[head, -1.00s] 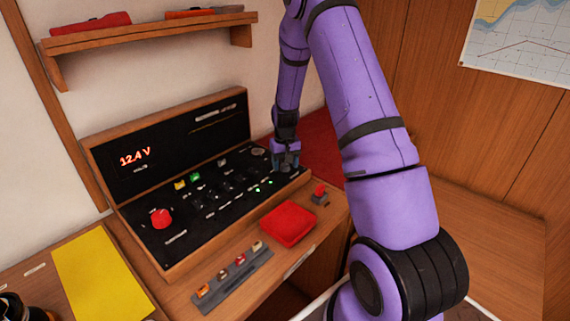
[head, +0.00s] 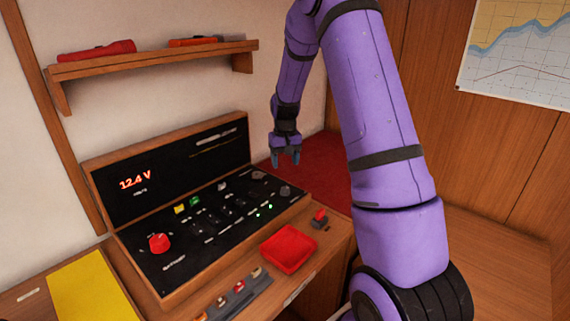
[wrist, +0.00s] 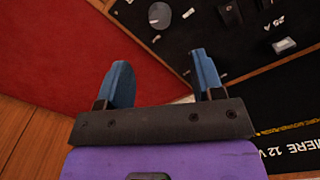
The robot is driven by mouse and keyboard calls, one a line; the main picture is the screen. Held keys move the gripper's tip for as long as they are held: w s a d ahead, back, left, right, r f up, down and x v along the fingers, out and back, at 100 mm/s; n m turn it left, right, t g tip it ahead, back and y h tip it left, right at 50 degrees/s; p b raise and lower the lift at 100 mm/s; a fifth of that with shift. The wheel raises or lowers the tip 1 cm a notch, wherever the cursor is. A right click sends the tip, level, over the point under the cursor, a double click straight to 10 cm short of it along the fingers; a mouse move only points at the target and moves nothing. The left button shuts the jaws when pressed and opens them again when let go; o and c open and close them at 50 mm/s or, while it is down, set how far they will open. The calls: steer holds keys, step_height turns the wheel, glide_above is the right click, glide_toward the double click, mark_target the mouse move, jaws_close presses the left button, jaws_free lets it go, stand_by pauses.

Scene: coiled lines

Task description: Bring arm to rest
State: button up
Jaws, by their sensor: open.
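My gripper (head: 286,159) hangs above the right end of the black switch panel (head: 215,215), pointing down. It is apart from the panel. In the wrist view my gripper (wrist: 160,85) shows two blue fingers spread apart with nothing between them. Beneath it there are red upholstery (wrist: 70,60) and the corner of the panel's wooden frame. My purple arm reaches down across the middle of the head view and hides part of the room behind it.
The panel has a red knob (head: 159,243), small switches and a lit 12.4 V display (head: 133,183). A red tray (head: 288,249) and a small red-topped switch (head: 320,217) lie in front. A yellow folder (head: 92,287) lies left.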

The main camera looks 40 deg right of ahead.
stand_by(0.4)
steer(key=s+a+r+n+t, duration=0.1)
steer(key=s+a+r, duration=0.5)
steer(key=r, duration=0.4)
steer(key=s+a+r+n+t, duration=0.1)
steer(key=s+a+r+t, duration=0.1)
steer(key=s+a+r, duration=0.65)
steer(key=s+a+r+n+t, duration=0.1)
steer(key=s+a+r, duration=0.1)
steer(key=s, duration=0.7)
steer(key=s+a+r+n+t, duration=0.1)
steer(key=s+a+r, duration=0.2)
steer(key=s, duration=0.6)
steer(key=shift+s+r, duration=0.15)
steer(key=shift+r, duration=0.55)
steer(key=shift+a, duration=0.1)
